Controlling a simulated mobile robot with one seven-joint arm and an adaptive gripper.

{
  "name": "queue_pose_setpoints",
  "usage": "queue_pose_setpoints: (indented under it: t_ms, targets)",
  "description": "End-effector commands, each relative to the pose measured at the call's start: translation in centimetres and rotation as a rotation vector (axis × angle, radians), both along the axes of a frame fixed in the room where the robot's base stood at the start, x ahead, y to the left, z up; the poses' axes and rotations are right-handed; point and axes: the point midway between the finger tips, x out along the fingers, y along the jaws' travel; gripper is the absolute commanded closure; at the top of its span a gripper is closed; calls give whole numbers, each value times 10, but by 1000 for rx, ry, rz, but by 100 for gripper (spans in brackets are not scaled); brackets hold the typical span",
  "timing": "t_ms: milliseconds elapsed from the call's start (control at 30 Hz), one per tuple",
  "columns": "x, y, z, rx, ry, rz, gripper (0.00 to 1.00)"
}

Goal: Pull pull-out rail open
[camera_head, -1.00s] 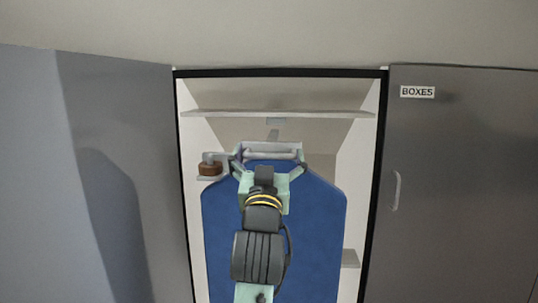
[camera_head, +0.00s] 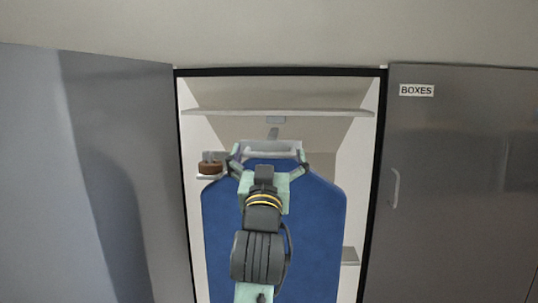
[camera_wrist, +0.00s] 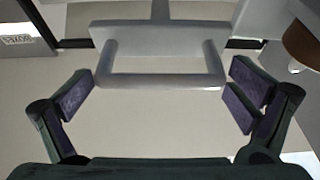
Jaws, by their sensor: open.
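The pull-out rail (camera_head: 272,133) runs back under the shelf in the open cupboard. Its grey U-shaped handle (camera_wrist: 160,80) points toward me in the wrist view. In the head view the handle (camera_head: 270,147) shows at the top of the blue panel. My gripper (camera_wrist: 160,100) is open, with one finger on each side of the handle. Gaps show between both finger pads and the handle ends, and the crossbar lies roughly level with the pads. My arm hides part of the blue panel in the head view.
A grey door (camera_head: 110,180) stands open at left. A shut door labelled BOXES (camera_head: 460,180) is at right. A shelf (camera_head: 280,113) spans the cupboard above the rail. A brown round object (camera_head: 210,168) sits on a small ledge left of the handle. A blue panel (camera_head: 320,230) fills the lower opening.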

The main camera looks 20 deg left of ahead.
Motion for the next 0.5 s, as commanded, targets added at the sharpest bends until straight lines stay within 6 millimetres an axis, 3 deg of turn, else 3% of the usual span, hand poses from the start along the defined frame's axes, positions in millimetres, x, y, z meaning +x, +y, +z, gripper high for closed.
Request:
queue_pose_setpoints:
  t_ms: [500]
  targets:
    - [-62,-18,-27,-1,0,0,0]
